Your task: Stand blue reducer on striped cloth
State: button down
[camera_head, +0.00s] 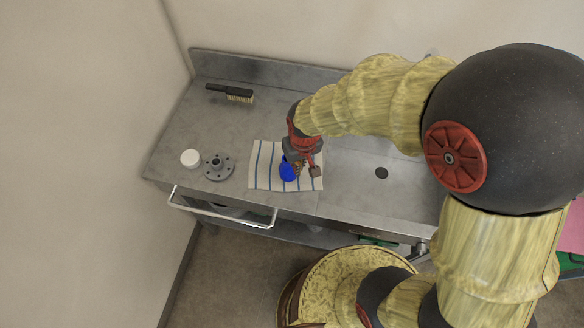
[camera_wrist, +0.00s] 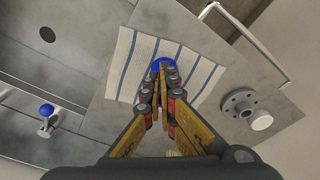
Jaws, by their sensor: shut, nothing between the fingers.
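The blue reducer (camera_head: 288,172) is on the striped cloth (camera_head: 262,176), right of the cloth's middle stripes in the head view. My gripper (camera_head: 301,166) is directly beside and over it, hiding part of it. In the wrist view the reducer (camera_wrist: 163,64) shows just beyond the fingertips of my gripper (camera_wrist: 162,84), over the cloth (camera_wrist: 125,66). The fingers are closed together with nothing held between them. Whether the fingertips touch the reducer, and whether it stands fully upright, I cannot tell.
The cloth lies on a steel counter (camera_head: 232,125) near its front edge, left of a sink basin with a drain (camera_head: 381,173). A grey flange (camera_head: 219,167), a white cap (camera_head: 190,158) and a brush (camera_head: 230,93) lie left. A front rail (camera_head: 222,214) juts out. The wrist view shows a blue-knobbed tap (camera_wrist: 46,112).

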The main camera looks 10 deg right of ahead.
aim_at(290, 168)
jog(key=shift+g, duration=0.8)
jog(key=s+f, duration=0.1)
jog(key=f, duration=0.2)
jog(key=s+f+b, duration=0.1)
jog(key=f, duration=0.3)
jog(key=s+d+f+b, duration=0.1)
jog(key=f, duration=0.2)
jog(key=shift+s+f, duration=0.35)
jog(key=shift+s, duration=0.05)
jog(key=w, duration=0.2)
jog(key=shift+w+a+r, duration=0.15)
jog(key=shift+w+a, duration=0.15)
jog(key=shift+a, duration=0.1)
jog(key=shift+w+a, duration=0.2)
jog(key=shift+w, duration=0.45)
jog(key=w, duration=0.1)
jog(key=w+a, duration=0.1)
jog(key=w, duration=0.3)
jog(key=shift+w+a, duration=0.2)
jog(key=shift+a, duration=0.1)
jog(key=shift+s, duration=0.15)
